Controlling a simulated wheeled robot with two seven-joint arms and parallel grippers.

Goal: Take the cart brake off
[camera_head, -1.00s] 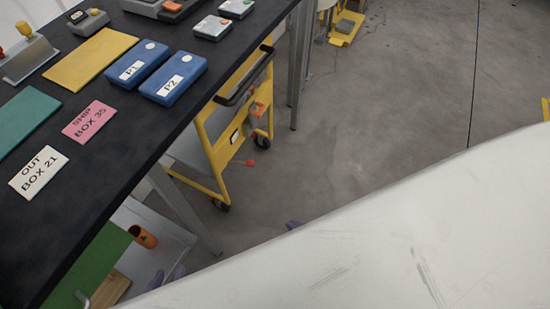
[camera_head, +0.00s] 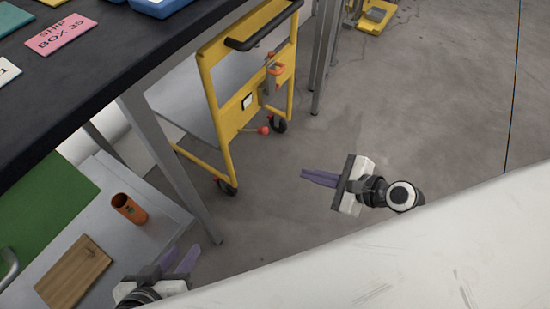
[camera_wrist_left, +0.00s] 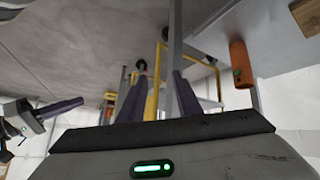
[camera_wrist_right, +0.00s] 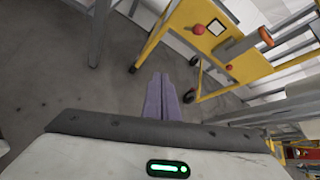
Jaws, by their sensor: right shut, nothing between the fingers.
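The yellow cart (camera_head: 223,105) stands on the floor beside the dark table, with a black push bar (camera_head: 262,28) on top. A red knob (camera_head: 264,131) sits low on its frame, and an orange-red handle piece (camera_head: 275,70) is higher up. I cannot tell for sure which of these is the brake. In the right wrist view, the cart's yellow panel (camera_wrist_right: 240,60) and a red knob (camera_wrist_right: 198,29) show beyond the fingers. My right gripper (camera_head: 304,174) is shut and empty, right of the cart and apart from it. My left gripper (camera_head: 190,252) is open and empty, near the lower shelf.
The dark table (camera_head: 100,75) and its grey legs stand left of the cart. A grey lower shelf (camera_head: 150,245) holds an orange cup (camera_head: 128,208) and a wooden board (camera_head: 73,272). A white surface (camera_head: 420,260) fills the lower right.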

